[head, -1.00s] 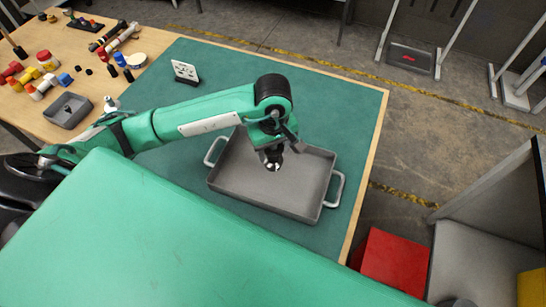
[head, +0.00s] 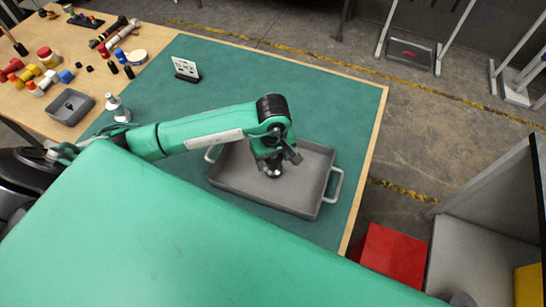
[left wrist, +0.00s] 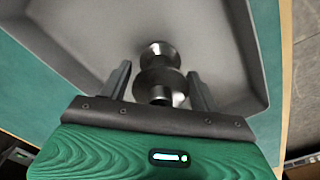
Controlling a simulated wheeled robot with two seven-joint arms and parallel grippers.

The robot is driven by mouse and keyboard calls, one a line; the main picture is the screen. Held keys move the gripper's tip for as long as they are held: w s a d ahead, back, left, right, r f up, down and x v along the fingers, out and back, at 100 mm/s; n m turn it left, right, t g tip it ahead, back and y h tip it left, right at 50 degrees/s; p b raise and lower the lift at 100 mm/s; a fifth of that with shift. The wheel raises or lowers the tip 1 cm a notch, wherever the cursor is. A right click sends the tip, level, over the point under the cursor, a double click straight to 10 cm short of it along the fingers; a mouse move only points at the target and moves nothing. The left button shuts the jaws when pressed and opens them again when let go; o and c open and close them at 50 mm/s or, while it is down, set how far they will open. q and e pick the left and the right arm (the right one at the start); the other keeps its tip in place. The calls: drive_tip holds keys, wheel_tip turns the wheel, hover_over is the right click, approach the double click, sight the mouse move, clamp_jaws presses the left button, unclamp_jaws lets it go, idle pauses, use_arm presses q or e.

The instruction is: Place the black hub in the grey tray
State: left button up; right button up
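The black hub (left wrist: 160,82), a dark spool shape with flanges and a shiny round end, is between the two fingers of my left gripper (left wrist: 159,72) in the left wrist view. I cannot tell whether the hub touches the tray floor. My right gripper is not in view.
The tray has light handles and stands on a green mat (head: 330,100). A white card stand (head: 186,69) is behind it. A small grey bin (head: 69,107), a silver cone-shaped part (head: 117,108) and several coloured parts are at the left. A red box (head: 393,256) is beyond the table edge.

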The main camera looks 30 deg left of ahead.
use_arm(q)
drive_tip(key=shift+o, duration=0.4)
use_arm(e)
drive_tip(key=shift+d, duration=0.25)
use_arm(q)
drive_tip(key=shift+r, duration=0.1)
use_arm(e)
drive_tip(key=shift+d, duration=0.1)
use_arm(q)
drive_tip(key=shift+r, duration=0.15)
drive_tip(key=shift+w+r, duration=0.1)
drive_tip(key=shift+r, duration=0.25)
wheel_tip(320, 180, up, 10)
drive_tip(key=b, duration=0.3)
drive_tip(key=shift+b, duration=0.3)
drive_tip(key=shift+r, duration=0.6)
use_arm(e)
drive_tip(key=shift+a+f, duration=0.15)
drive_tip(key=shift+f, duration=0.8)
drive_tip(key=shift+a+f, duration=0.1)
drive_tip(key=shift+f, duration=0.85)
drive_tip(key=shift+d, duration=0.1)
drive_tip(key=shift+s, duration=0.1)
